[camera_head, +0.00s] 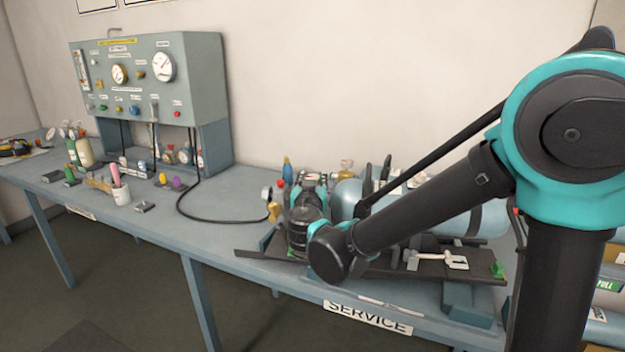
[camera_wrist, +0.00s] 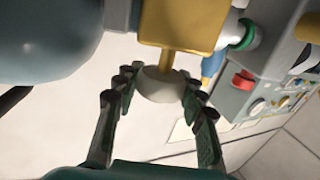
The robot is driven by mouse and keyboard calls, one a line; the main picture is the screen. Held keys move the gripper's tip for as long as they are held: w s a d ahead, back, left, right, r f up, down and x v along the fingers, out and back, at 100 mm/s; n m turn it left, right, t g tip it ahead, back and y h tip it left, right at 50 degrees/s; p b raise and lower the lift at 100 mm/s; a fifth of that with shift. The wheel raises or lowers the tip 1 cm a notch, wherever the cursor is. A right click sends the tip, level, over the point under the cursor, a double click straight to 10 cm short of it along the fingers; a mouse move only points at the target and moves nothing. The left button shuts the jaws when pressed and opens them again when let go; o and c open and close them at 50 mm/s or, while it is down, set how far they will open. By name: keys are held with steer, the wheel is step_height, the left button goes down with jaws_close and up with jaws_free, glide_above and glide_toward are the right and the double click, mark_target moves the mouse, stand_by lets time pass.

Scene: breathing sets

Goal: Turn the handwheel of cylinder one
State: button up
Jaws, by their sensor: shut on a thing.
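The handwheel (camera_wrist: 160,86) is a pale, rounded knob on a brass valve (camera_wrist: 180,22) in the wrist view. My gripper (camera_wrist: 158,92) has its dark fingers on either side of the knob and is shut on it. The pale blue cylinder (camera_wrist: 45,25) fills the upper left of the wrist view. In the head view the cylinder (camera_head: 346,198) lies on the bench behind my arm. My arm covers part of it, and I cannot make out the handwheel or the fingertips there. No cylinder number is readable.
A grey gauge panel (camera_head: 150,85) stands at the bench's back left, with a black hose (camera_head: 215,219) running from it. A black backplate (camera_head: 390,270) lies near the front edge. A white cup (camera_head: 121,195) and small items lie left. Bare bench (camera_head: 170,222) is left of centre.

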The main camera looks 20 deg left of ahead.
steer(key=shift+n+g+y, duration=0.4)
steer(key=shift+n+y, duration=0.4)
steer(key=shift+y, duration=0.4)
steer(key=o, duration=1.2)
steer(key=v, duration=1.2)
